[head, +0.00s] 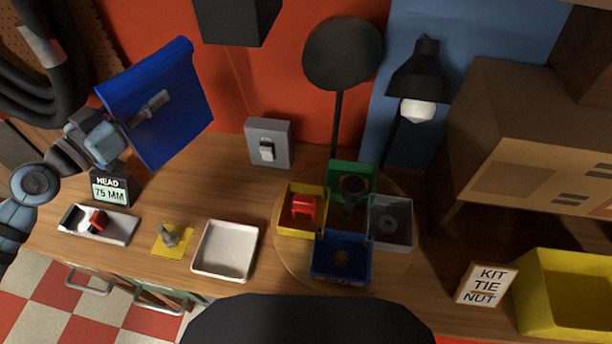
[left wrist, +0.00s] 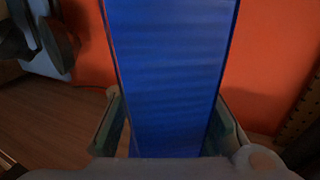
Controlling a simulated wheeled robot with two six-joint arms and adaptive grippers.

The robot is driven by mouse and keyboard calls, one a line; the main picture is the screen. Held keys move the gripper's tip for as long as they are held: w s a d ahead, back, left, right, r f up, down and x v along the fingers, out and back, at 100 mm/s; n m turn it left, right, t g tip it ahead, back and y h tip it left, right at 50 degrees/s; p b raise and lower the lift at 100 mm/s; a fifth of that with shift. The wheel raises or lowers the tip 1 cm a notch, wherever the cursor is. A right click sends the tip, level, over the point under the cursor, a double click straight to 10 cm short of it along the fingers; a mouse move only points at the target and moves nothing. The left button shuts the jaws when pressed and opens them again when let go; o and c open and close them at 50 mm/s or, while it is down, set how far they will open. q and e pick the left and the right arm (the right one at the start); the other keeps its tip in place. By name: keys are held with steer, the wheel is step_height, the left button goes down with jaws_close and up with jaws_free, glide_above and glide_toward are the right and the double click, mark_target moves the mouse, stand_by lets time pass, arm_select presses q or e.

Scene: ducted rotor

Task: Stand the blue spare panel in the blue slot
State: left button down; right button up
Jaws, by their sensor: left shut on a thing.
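The blue panel (head: 178,110) is a flat, bright blue board, held up and tilted above the left part of the bench. My left gripper (head: 146,112) is shut on it, with a grey finger lying across its face. In the left wrist view the blue panel (left wrist: 170,75) rises between the two fingers of my left gripper (left wrist: 172,135) and hides much of what lies beyond. I cannot pick out a blue slot for certain; a blue bin (head: 322,264) stands at the front of the round turntable. My right gripper is not in view.
Yellow, green and grey bins share the turntable (head: 284,262). A white tray (head: 225,250), a yellow pad (head: 163,245), a sign (head: 110,191) and a switch box (head: 268,143) stand left of it. A lamp (head: 416,82), cardboard box (head: 540,135) and yellow crate (head: 570,300) are right.

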mark_target(158, 129)
arm_select(q)
steer(key=shift+s+r, duration=0.2)
steer(key=shift+s, duration=0.3)
steer(key=shift+s+r, duration=0.2)
steer(key=shift+s, duration=0.3)
steer(key=shift+s+f, duration=0.35)
steer(key=shift+f, duration=0.5)
steer(key=f, duration=0.2)
steer(key=w+f, duration=0.1)
steer(key=f, duration=0.2)
steer(key=shift+f, duration=0.1)
step_height(158, 129, down, 13)
steer(key=b, duration=0.7)
steer(key=shift+f, duration=0.15)
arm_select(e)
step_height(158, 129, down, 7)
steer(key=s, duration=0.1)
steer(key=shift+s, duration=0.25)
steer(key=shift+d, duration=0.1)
arm_select(q)
steer(key=shift+f, duration=0.1)
steer(key=c, duration=1.3)
jaws_free()
